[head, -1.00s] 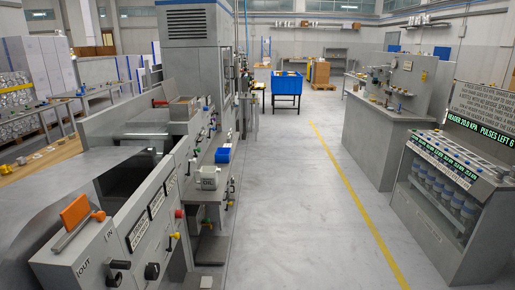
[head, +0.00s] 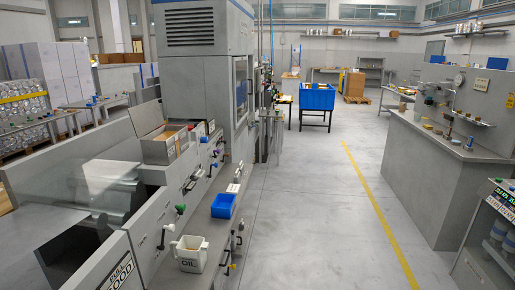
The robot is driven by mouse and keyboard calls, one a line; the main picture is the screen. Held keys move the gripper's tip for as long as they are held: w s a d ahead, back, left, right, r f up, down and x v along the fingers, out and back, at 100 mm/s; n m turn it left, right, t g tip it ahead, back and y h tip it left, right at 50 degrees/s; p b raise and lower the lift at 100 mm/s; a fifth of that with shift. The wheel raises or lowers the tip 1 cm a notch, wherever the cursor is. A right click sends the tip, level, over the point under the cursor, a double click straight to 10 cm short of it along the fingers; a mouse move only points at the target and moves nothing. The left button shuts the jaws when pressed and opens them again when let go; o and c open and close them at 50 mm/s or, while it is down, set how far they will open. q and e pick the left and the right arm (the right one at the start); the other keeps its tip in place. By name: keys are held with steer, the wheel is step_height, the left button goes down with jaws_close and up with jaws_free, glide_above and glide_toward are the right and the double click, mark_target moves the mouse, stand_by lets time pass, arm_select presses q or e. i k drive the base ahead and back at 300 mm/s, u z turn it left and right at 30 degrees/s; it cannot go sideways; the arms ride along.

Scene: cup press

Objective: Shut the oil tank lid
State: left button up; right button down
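An open-topped grey box (head: 163,149), which looks like the oil tank, sits on top of the machine at left. Its lid (head: 147,119) stands raised and tilted at the back left, and a brownish inside shows. The small label on its side is too small to read surely. A white jug marked OIL (head: 190,254) stands lower, on the ledge in front of the machine. Neither of my grippers is in view.
A blue bin (head: 223,205) sits on the machine's front ledge, near several levers and knobs. A tall grey cabinet (head: 205,70) rises behind the box. The aisle floor (head: 320,220) is clear. A grey workbench (head: 425,170) stands at right.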

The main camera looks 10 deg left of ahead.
mark_target(146, 117)
steer(key=i, duration=2.95)
steer(key=u, duration=3.75)
